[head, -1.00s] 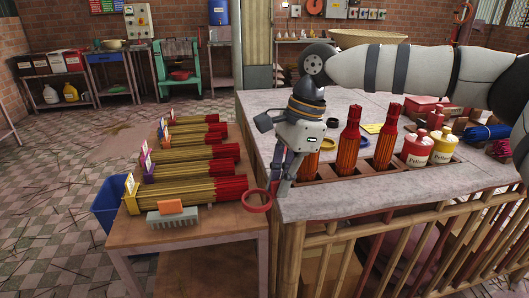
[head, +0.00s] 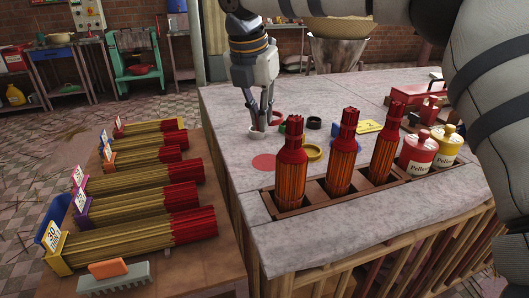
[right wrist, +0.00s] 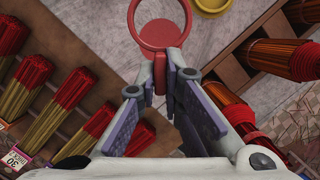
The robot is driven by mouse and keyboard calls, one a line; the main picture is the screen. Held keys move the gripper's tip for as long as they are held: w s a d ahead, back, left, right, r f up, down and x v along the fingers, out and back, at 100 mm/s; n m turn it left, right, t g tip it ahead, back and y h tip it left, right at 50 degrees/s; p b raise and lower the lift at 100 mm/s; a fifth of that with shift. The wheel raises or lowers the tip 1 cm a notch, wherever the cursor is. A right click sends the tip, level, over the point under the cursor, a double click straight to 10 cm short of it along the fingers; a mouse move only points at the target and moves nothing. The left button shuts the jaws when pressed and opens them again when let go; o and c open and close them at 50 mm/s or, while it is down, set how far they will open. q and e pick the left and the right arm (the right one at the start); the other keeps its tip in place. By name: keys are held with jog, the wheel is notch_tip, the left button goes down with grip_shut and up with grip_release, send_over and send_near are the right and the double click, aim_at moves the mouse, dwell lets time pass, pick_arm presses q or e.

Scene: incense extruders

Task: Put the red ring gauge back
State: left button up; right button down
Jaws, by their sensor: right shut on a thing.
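The red ring gauge is in my right gripper (head: 261,127). The ring (right wrist: 160,47) shows at the top of the right wrist view, its near side pinched between the two fingers (right wrist: 159,78). In the head view it is partly hidden by the fingers, and its hoop shows just right of them. A flat red disc mark (head: 264,161) lies on the grey bench top (head: 232,122). The mark also shows through the ring in the right wrist view (right wrist: 158,35). The gap between ring and bench is hard to judge. My left gripper is not in view.
Red-topped orange bundles (head: 341,160) stand in a wooden rack at the bench front. A lower table (head: 190,270) with several incense bundles is at left.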

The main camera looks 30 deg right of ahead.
aim_at(263, 168)
jog(key=f, duration=1)
jog(key=shift+s, duration=0.2)
jog(key=shift+a+r, duration=0.1)
jog(key=c, duration=1.7)
grip_release()
jog(key=v, duration=1.2)
jog(key=shift+w+p, duration=0.1)
jog(key=shift+p, duration=0.2)
